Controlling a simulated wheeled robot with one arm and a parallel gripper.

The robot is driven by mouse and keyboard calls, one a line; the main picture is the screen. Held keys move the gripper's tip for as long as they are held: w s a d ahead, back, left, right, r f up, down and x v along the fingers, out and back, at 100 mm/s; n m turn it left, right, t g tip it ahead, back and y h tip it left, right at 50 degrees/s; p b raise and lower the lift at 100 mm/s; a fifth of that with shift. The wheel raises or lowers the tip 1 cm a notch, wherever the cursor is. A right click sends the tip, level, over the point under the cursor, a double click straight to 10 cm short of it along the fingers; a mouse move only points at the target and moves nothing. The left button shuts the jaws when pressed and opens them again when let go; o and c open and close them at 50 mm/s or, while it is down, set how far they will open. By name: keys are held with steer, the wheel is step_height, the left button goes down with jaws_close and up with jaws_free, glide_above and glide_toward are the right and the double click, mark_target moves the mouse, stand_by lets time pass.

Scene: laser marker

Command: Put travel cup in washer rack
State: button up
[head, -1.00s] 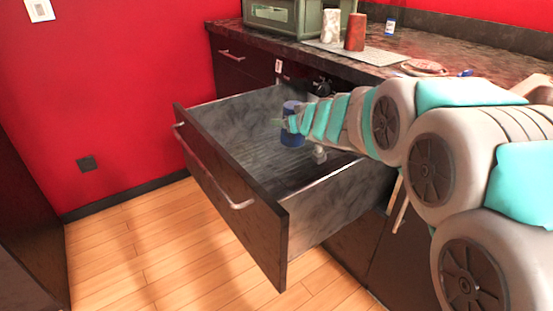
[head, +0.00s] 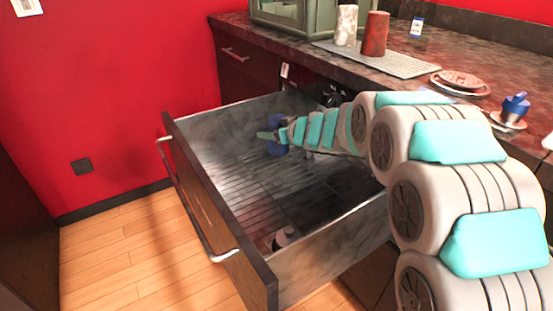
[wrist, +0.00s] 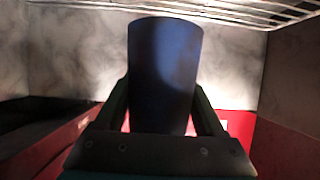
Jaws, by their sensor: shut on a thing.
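My gripper (head: 272,136) is shut on a blue travel cup (head: 278,150), inside the open drawer near its far back wall. My fingers partly cover the cup in the head view. In the wrist view, the cup (wrist: 165,75) is a dark blue cylinder between both green fingers. The washer rack (head: 250,190) is the wire grid on the drawer floor; its wires (wrist: 215,12) also cross the top edge of the wrist view. I cannot tell whether the cup touches the rack.
A small light-and-dark object (head: 283,238) lies in the drawer's near corner. The drawer front (head: 215,205) and side wall surround the arm. On the counter stand a red cup (head: 374,34), a white cup (head: 346,25), plates (head: 460,82) and a blue-topped item (head: 516,107). Much of the rack is bare.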

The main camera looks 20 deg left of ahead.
step_height(320, 180, down, 8)
steer(key=shift+r+b, duration=0.25)
steer(key=shift+b, duration=0.95)
steer(key=shift+f, duration=0.2)
steer(key=o, duration=1.5)
steer(key=shift+r, duration=0.15)
steer(key=shift+d+r, duration=0.1)
steer(key=shift+r, duration=0.05)
steer(key=shift+p+v, duration=0.3)
steer(key=shift+v, duration=3.4)
